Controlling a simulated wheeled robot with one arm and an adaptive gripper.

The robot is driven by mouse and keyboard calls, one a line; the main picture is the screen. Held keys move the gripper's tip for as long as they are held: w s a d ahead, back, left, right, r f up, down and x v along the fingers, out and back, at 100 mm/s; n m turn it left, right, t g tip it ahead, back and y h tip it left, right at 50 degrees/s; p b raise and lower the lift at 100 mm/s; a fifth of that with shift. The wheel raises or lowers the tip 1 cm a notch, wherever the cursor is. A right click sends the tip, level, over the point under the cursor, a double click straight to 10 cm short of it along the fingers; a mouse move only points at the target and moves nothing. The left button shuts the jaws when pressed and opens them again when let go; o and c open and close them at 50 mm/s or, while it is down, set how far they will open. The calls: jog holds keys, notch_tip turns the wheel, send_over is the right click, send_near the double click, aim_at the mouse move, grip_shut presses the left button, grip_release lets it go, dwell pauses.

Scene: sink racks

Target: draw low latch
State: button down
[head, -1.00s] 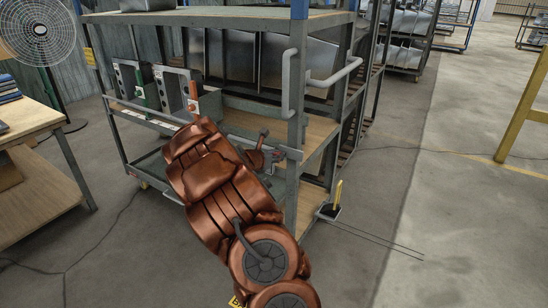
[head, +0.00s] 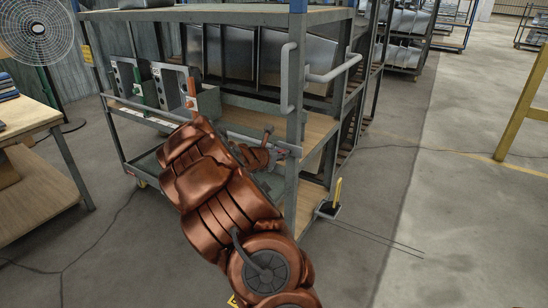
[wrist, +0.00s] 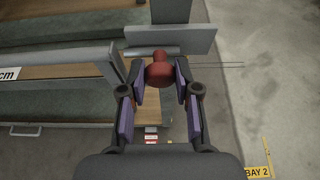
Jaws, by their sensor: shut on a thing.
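In the wrist view a red knob (wrist: 160,69) sits between the fingertips of my gripper (wrist: 160,77), which is shut on it. The knob is at a grey bar (wrist: 151,51) beside the rack's upright post (wrist: 171,12). In the head view my gripper (head: 270,157) is low at the rack's near right post (head: 295,178), small and partly covered by my copper arm. The knob cannot be made out clearly there.
The grey rack (head: 215,14) holds large metal panels and has a tubular handle (head: 335,72). A wooden table (head: 28,120) is far left. Floor at right is mostly clear.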

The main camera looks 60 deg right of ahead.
jog(key=shift+s+f+b, duration=0.1)
jog(key=shift+s+b, duration=0.2)
jog(key=shift+s, duration=0.55)
jog(key=c, duration=0.8)
grip_release()
jog(key=shift+c, duration=0.2)
jog(key=shift+a, duration=0.1)
jog(key=v, duration=1.1)
jog(key=shift+a+r, duration=0.3)
